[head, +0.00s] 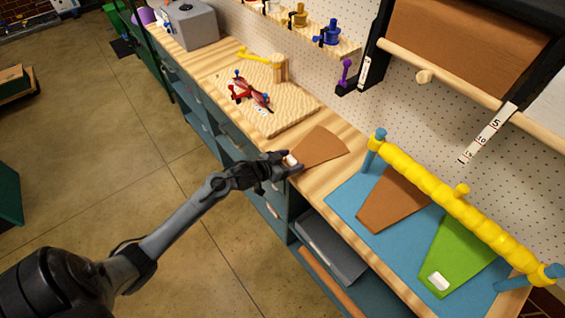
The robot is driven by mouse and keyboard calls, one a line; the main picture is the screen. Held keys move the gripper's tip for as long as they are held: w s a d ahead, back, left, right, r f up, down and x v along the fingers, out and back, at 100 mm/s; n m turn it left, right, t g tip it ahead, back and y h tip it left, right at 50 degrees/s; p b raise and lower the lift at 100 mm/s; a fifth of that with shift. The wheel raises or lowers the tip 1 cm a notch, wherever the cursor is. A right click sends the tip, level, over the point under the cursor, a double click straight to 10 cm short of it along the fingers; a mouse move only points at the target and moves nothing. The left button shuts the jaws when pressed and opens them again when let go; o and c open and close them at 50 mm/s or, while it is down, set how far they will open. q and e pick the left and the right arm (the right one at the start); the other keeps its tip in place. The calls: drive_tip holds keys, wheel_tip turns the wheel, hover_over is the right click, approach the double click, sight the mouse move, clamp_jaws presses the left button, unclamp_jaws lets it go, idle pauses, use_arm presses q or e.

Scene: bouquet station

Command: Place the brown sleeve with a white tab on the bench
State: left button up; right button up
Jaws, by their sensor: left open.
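A brown sleeve (320,147) lies flat on the wooden bench (335,178), its narrow end toward the front edge. Its white tab (290,160) shows at that narrow end. My left gripper (291,165) is open at the tab, with its fingers around or right beside it; I cannot tell whether they touch it. My right gripper is not in view.
A blue mat (345,204) to the right holds another brown sleeve (393,201) and a green sleeve (455,253) with a white tab, below a yellow bar (440,190). A wooden board (290,108) with red flowers lies to the left. A paper roll (470,45) hangs behind.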

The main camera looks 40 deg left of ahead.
use_arm(q)
drive_tip(key=p+v, duration=0.2)
drive_tip(key=v, duration=0.9)
drive_tip(key=s+d+f+g+y, duration=0.1)
drive_tip(key=s+d+f+g, duration=0.1)
drive_tip(key=s+d+g, duration=0.7)
drive_tip(key=s+d, duration=0.8)
drive_tip(key=s, duration=0.3)
drive_tip(key=shift+d+f+g, duration=0.2)
drive_tip(key=shift+d+g, duration=0.05)
drive_tip(key=shift+g, duration=0.15)
drive_tip(key=shift+r, duration=0.1)
wheel_tip(320, 180, up, 24)
drive_tip(key=p, duration=2.4)
